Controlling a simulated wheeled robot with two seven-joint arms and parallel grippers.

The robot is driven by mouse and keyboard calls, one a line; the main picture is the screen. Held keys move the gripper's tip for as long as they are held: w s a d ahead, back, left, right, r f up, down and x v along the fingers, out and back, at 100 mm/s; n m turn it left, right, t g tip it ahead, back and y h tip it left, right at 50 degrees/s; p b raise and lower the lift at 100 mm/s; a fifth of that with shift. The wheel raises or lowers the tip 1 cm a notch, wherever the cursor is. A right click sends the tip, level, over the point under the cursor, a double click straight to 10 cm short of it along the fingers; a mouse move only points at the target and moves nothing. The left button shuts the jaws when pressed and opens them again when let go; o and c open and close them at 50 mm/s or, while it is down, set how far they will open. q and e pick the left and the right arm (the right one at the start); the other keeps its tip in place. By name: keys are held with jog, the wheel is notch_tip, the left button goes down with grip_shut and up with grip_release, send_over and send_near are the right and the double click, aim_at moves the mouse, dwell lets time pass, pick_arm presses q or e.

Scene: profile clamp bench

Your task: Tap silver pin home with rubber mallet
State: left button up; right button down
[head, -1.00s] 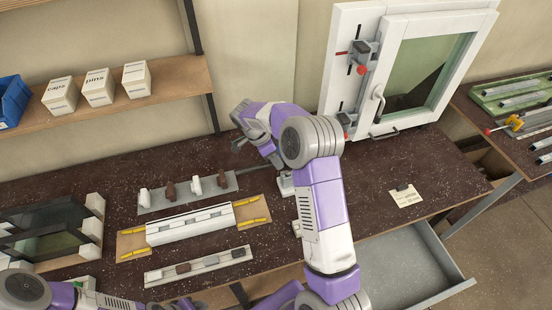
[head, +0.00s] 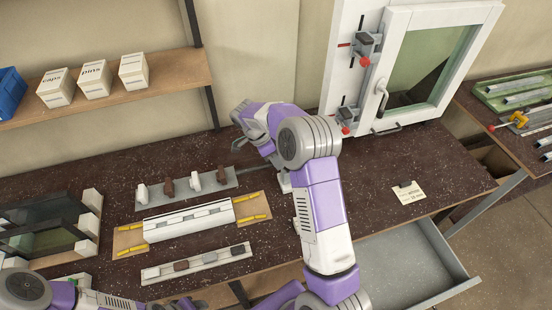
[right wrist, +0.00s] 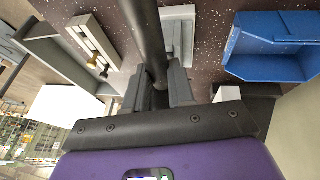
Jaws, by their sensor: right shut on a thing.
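My right gripper (right wrist: 158,84) is shut on a dark round rod (right wrist: 148,35) in the right wrist view. The rod looks like the handle of the rubber mallet; I cannot make out its head. In the head view my right gripper (head: 242,118) hangs over the back of the bench, left of the white window frame (head: 345,60), apart from it. Two grey clamp fittings with red parts sit on the frame, an upper one (head: 365,47) and a lower one (head: 345,120). I cannot pick out the silver pin. My left arm shows at the bottom left, but its gripper does not.
The dark speckled bench (head: 440,160) holds a white profile (head: 190,220), a strip with several upright pieces (head: 188,188) and a tray of small blocks (head: 195,263). A paper note (head: 409,193) lies at the right. An open drawer (head: 400,265) juts out in front.

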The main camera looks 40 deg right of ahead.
pick_arm(q)
jog(key=shift+f, duration=0.25)
pick_arm(e)
jog(key=shift+f, duration=0.3)
pick_arm(q)
jog(key=shift+r+p, duration=1.1)
jog(key=shift+p, duration=0.15)
pick_arm(e)
jog(key=shift+r, duration=1.95)
jog(key=shift+r+p, duration=1.25)
jog(key=shift+r, duration=0.85)
pick_arm(q)
notch_tip(320, 180, up, 2)
jog(key=shift+r, duration=0.2)
pick_arm(e)
jog(key=shift+f, duration=0.1)
